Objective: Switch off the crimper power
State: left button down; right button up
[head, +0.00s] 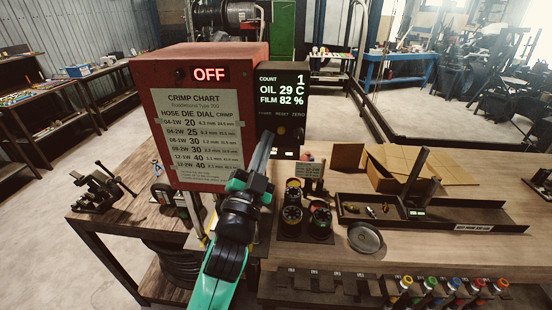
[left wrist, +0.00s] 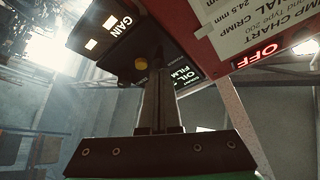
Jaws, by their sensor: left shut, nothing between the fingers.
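The crimper is a red box (head: 168,95) with a crimp chart on its front. A lit red OFF sign (head: 209,74) is at its top; the sign also shows in the left wrist view (left wrist: 262,54). A black display panel (head: 285,85) on its right side reads count 1, oil 29 C and film 82 %. My left gripper (head: 267,138) is shut and empty, its fingers pointing up at the panel's lower part. In the left wrist view, a round yellow knob or button (left wrist: 141,63) lies just beyond the fingertips. I cannot tell whether they touch it. My right gripper is not in view.
Dark round gauges or dies (head: 293,215) stand on the bench right of my left arm. A round metal dish (head: 365,238), an open cardboard box (head: 395,167) and a black tray (head: 460,222) are further right. Several coloured-top items (head: 430,284) line the front edge.

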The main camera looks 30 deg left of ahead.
pick_arm(q)
notch_tip(320, 180, up, 4)
jog(key=d+p, duration=0.2)
jog(key=f+b+v, duration=0.1)
jog(key=v, duration=0.9)
jog(key=shift+w+f+b, duration=0.15)
jog(key=shift+f+b, duration=0.15)
jog(key=shift+f, duration=0.1)
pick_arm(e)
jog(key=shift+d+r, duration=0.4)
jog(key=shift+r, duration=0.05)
